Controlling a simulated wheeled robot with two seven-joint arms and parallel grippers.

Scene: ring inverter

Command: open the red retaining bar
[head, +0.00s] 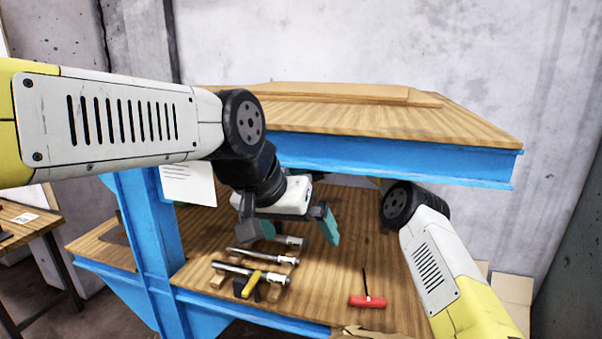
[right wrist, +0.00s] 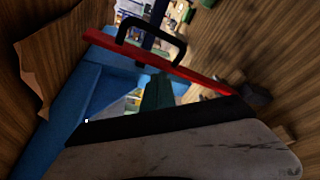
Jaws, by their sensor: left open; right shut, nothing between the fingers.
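The red retaining bar (right wrist: 110,45) shows in the right wrist view, running slantwise from upper left to lower right across an opening. A black hoop handle (right wrist: 150,26) stands on it. My right gripper (right wrist: 157,80) is shut and empty, its teal fingertips just below the bar near its middle; I cannot tell whether they touch it. In the head view the bar and right gripper are hidden under the upper shelf, where my right arm reaches in. My left gripper (head: 297,230) is open and empty above the lower bench top, with its teal fingers spread.
The wooden upper shelf (head: 400,117) with its blue beam (head: 390,160) overhangs the bench. On the lower top (head: 330,275) lie metal tools (head: 262,256), a yellow-handled tool (head: 252,283) and a red-handled tool (head: 367,301). A blue post (head: 150,225) stands at left.

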